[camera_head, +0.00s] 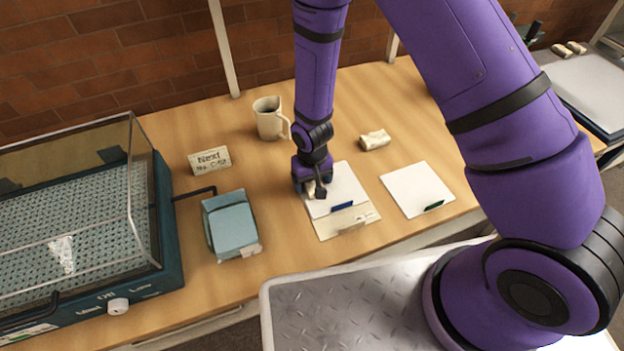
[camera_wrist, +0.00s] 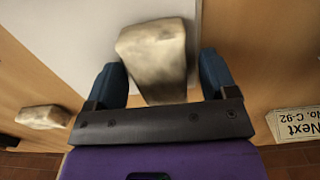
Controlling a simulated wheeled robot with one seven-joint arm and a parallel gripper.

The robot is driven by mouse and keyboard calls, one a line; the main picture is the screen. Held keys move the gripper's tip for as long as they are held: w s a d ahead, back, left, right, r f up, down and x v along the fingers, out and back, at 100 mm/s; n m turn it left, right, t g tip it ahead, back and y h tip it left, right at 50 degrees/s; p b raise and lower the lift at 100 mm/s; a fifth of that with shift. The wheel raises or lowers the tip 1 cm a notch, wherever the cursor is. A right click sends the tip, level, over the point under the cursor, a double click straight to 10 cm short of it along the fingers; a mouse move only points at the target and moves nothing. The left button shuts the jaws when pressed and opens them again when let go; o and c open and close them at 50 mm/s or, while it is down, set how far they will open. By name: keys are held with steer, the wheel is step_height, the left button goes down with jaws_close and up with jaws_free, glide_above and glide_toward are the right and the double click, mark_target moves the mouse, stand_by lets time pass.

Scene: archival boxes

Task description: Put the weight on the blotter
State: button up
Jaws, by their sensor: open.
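My gripper (camera_head: 314,190) points down over the left edge of a white sheet with a blue tab (camera_head: 344,188), which lies on a cream folder. In the wrist view my gripper (camera_wrist: 163,85) is open. Its blue fingers stand on either side of a pale, worn block, likely a weight (camera_wrist: 155,55), over the white sheet. Whether the fingers touch the block is unclear. A second similar pale block (camera_head: 375,139) lies on the table behind the sheets. Another white sheet with a green tab (camera_head: 415,185) lies to the right. Which sheet is the blotter is not marked.
A clear-lidded teal case (camera_head: 140,240) fills the left. A blue-grey box (camera_head: 231,226), a "Next" card (camera_head: 209,160) and a mug (camera_head: 269,120) stand left of my gripper. Bare wood (camera_head: 420,125) lies behind the green-tabbed sheet.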

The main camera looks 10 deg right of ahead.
steer(key=shift+r, duration=0.1)
steer(key=s+d+r+t, duration=0.1)
steer(key=d+r, duration=0.3)
steer(key=r, duration=0.7)
steer(key=d+r+m+t, duration=0.1)
steer(key=d+r, duration=0.2)
steer(key=r, duration=0.9)
steer(key=s+d+r, duration=0.1)
steer(key=d+r, duration=0.3)
steer(key=r, duration=0.7)
steer(key=s+d+r+t, duration=0.1)
steer(key=s+d+r, duration=0.4)
steer(key=s+r, duration=0.2)
steer(key=s+d+r+m+t, duration=0.1)
steer(key=s+d+r, duration=0.4)
steer(key=s, duration=0.5)
step_height(320, 180, up, 2)
steer(key=shift+s+t, duration=0.25)
steer(key=shift+t, duration=0.35)
